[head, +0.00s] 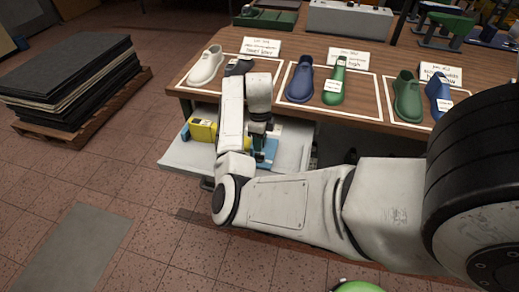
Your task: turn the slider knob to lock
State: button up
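I cannot make out a slider knob in the head view; it may be hidden behind my arm or too small to see. A pale grey tray (187,155) juts out below the wooden table's front edge. A yellow block-like thing (203,130) and blue parts (269,150) sit on it, on either side of my arm. My arm reaches over the tray from the right. My gripper (258,127) points down near the blue parts. Its fingers are small, dark and partly hidden, so I cannot see whether it touches or holds anything.
The wooden table (298,48) bears pairs of shoe-shaped lasts, white, blue and green, in outlined areas with cards. A grey box (348,18) stands at the back. Dark sheets (65,72) lie stacked on a pallet at left.

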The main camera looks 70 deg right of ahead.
aim_at(260, 154)
jog(key=shift+r, duration=2.25)
jog(key=shift+s, duration=0.1)
jog(key=s+a+f+n, duration=0.2)
jog(key=s+a+n, duration=0.2)
jog(key=a+n, duration=0.6)
jog(key=s+a+f+n, duration=0.3)
jog(key=a+n, duration=0.8)
jog(key=n, duration=0.2)
jog(key=s+a+f+n+t, duration=0.1)
jog(key=s+a+f+n, duration=0.2)
jog(key=a+n, duration=0.7)
jog(key=shift+s+a+f+n, duration=0.25)
jog(key=shift+s+a+n, duration=0.1)
jog(key=shift+s+n, duration=0.5)
